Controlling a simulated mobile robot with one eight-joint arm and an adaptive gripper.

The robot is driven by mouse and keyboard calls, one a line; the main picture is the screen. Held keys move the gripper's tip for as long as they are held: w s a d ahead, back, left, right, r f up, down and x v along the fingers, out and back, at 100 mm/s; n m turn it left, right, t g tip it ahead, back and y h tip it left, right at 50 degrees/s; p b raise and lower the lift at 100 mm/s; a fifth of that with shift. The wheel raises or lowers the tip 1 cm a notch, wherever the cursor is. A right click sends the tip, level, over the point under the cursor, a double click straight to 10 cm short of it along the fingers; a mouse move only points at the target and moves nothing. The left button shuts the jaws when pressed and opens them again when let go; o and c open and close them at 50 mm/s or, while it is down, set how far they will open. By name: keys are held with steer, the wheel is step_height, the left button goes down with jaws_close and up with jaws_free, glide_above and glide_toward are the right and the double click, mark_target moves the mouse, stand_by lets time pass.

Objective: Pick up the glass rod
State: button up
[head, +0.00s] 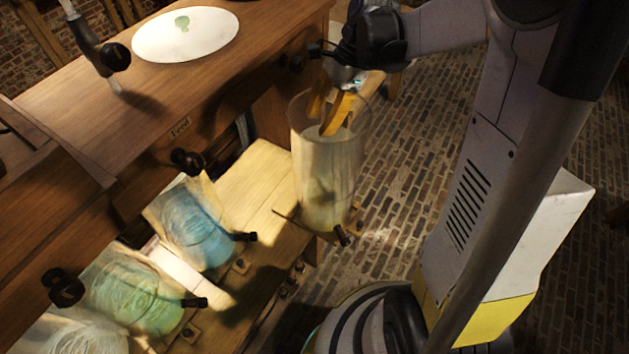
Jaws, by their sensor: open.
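My gripper (328,108) has yellow fingers and is open. It points down at the mouth of a tall clear glass jar (327,175), with its fingers seen through the glass near the rim. I cannot tell for sure whether the fingertips are inside the jar or just behind its wall. The jar stands upright on the low wooden shelf, with a cloudy, pale lower part. I cannot make out a separate glass rod; anything between the fingers or in the jar is too blurred to tell.
Blue (198,235) and green (135,292) jars stand left of the tall jar, by black knobs. A wooden bench (240,62) above carries a white oval plate (185,34) and a black-handled piece (100,52). Brick floor (425,150) lies open at right.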

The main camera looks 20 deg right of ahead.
steer(key=b+x, duration=0.1)
steer(key=x, duration=0.2)
steer(key=d+b+x, duration=0.1)
steer(key=x, duration=0.2)
steer(key=b+x, duration=0.1)
steer(key=x, duration=0.1)
steer(key=shift+f+b, duration=0.4)
steer(key=shift+f, duration=0.25)
steer(key=x, duration=0.1)
steer(key=b+x, duration=0.1)
steer(key=x, duration=0.1)
steer(key=b+x, duration=0.1)
steer(key=x, duration=0.1)
steer(key=shift+s+d+f, duration=0.1)
steer(key=shift+s+f, duration=0.05)
steer(key=shift+s, duration=0.2)
jaws_close()
